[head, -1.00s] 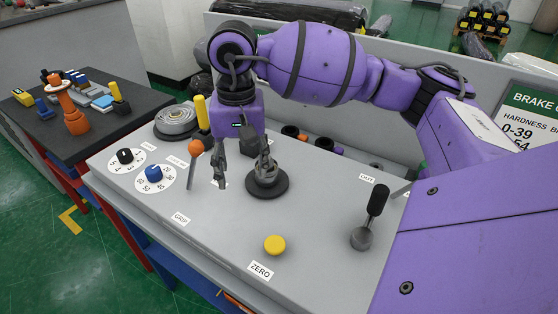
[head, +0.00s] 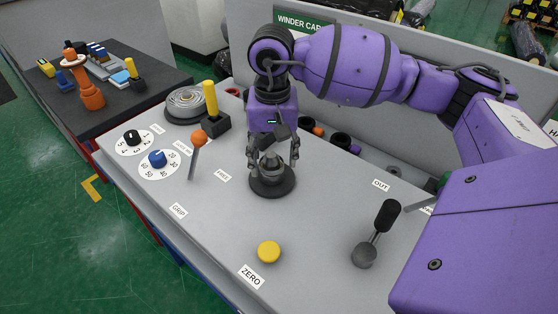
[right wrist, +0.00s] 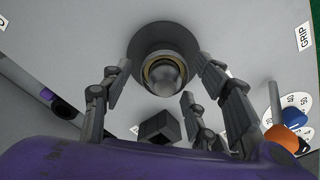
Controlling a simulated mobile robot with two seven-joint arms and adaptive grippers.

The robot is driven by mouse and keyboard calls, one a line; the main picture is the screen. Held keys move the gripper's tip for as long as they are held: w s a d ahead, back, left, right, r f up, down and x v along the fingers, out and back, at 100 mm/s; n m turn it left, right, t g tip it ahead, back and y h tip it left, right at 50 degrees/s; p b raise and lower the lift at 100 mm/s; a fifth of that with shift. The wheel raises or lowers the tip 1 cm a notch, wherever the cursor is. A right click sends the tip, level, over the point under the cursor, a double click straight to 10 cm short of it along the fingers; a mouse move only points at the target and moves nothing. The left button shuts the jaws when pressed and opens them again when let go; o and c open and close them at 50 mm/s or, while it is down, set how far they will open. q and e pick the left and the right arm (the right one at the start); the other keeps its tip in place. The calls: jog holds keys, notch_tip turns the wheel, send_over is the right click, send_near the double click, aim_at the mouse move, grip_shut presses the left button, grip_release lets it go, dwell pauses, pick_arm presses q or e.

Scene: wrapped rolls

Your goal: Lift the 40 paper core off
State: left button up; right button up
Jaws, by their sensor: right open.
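A grey, round-topped chuck (head: 271,168) stands on a black disc (head: 272,186) on the grey bench. In the right wrist view the chuck (right wrist: 165,76) has a thin tan ring around it, above the black disc (right wrist: 143,47). I cannot tell whether that ring is a paper core, and I read no 40 on it. My left gripper is not in view.
An orange-knobbed lever (head: 199,138) and a yellow-handled lever (head: 211,102) stand left of the chuck. A yellow button (head: 269,251) and black-handled lever (head: 381,225) are nearer. Dark tubes (head: 342,139) lie behind, below the back panel.

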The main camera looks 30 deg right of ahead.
notch_tip(320, 180, down, 3)
jog(key=shift+f, duration=0.15)
jog(key=c, duration=1.2)
notch_tip(320, 180, up, 10)
jog(key=shift+r, duration=0.1)
jog(key=shift+r, duration=0.1)
jog(key=shift+r, duration=0.15)
